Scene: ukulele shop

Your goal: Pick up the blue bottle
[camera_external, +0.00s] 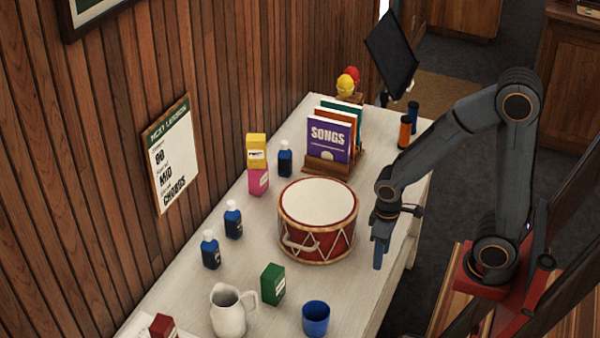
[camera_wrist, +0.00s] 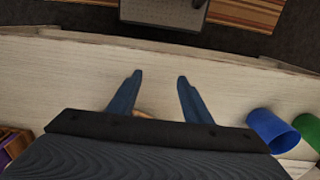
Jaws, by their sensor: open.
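Three small dark blue bottles with pale caps stand upright on the white table in the external view. One bottle (camera_external: 285,160) is between the pink box and the book rack. The other two, a middle bottle (camera_external: 233,220) and a nearer bottle (camera_external: 210,252), stand near the wall, left of the drum. My gripper (camera_external: 379,262) points down on the drum's right, near the table's right edge, apart from all three bottles. In the wrist view my gripper (camera_wrist: 160,78) has its fingers spread with nothing between the tips. No bottle is recognisable there.
The red drum (camera_external: 310,247) stands between my gripper and the bottles. A blue cup (camera_external: 316,319), green box (camera_external: 272,284) and white pitcher (camera_external: 228,312) are nearer. The book rack (camera_external: 330,168), an orange cylinder (camera_external: 404,132) and a blue cylinder (camera_external: 413,112) are farther back.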

